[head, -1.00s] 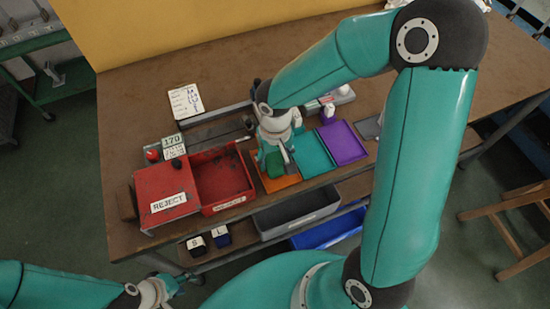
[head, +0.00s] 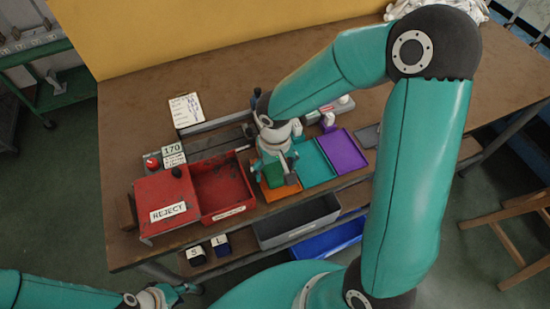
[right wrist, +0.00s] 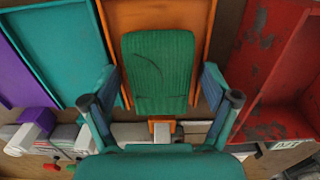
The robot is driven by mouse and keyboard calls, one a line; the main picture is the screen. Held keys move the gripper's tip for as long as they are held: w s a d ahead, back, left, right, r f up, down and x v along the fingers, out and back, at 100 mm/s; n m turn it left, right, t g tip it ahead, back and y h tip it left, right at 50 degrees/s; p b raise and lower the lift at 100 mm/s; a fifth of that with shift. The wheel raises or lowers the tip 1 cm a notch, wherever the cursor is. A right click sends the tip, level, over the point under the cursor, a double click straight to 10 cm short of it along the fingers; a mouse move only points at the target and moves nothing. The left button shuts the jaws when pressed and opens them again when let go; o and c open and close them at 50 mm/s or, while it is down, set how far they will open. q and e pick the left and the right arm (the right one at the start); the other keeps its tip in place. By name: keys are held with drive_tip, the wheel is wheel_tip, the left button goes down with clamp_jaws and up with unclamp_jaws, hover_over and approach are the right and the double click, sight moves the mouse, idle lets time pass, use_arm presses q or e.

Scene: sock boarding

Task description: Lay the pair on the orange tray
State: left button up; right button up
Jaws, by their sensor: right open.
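The green sock pair (right wrist: 160,72) lies flat as one ribbed bundle on the orange tray (right wrist: 118,20), lengthwise between its side walls in the right wrist view. In the head view, the pair (head: 276,174) shows partly behind my right gripper (head: 273,176), and the orange tray (head: 284,194) shows in front of it. My right gripper (right wrist: 160,98) is open, with one finger on either side of the pair's near end and gaps between. My left gripper (head: 172,292) is at the bottom left, away from the table; its finger opening is unclear.
The red reject bin (head: 222,190) stands left of the orange tray; teal (head: 312,163) and purple (head: 342,148) trays stand right. A grey bin (head: 300,222) and blue bin (head: 335,236) sit below.

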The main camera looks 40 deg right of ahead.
sight(275, 169)
wheel_tip(275, 169, up, 12)
idle(0.5)
idle(0.4)
